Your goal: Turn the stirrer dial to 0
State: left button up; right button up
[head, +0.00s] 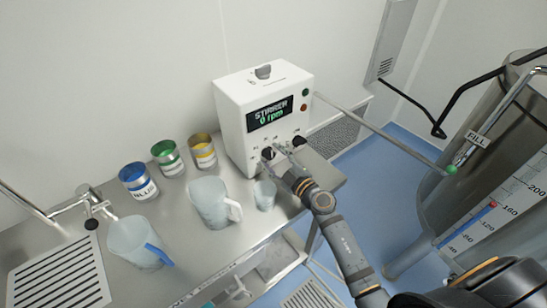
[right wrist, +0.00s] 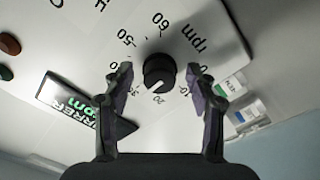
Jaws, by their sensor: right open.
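In the right wrist view, a round black dial (right wrist: 159,70) on the white panel sits in a ring of numbers with "rpm". A pale mark on its lower edge faces roughly the "20". My right gripper (right wrist: 159,82) is open, with one finger on each side of the dial and visible gaps between. In the head view, my right gripper (head: 280,154) is at the box's lower front and partly covers the panel. My left gripper is not in view.
A second black knob (head: 299,141) is right of the gripper. A small clear beaker (head: 264,195) stands close below it; a white jug (head: 209,200) and several paint tins (head: 167,158) are left on the steel bench. A tank (head: 450,200) stands right.

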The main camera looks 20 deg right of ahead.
jog(key=c, duration=1.1)
jog(key=shift+c, duration=0.2)
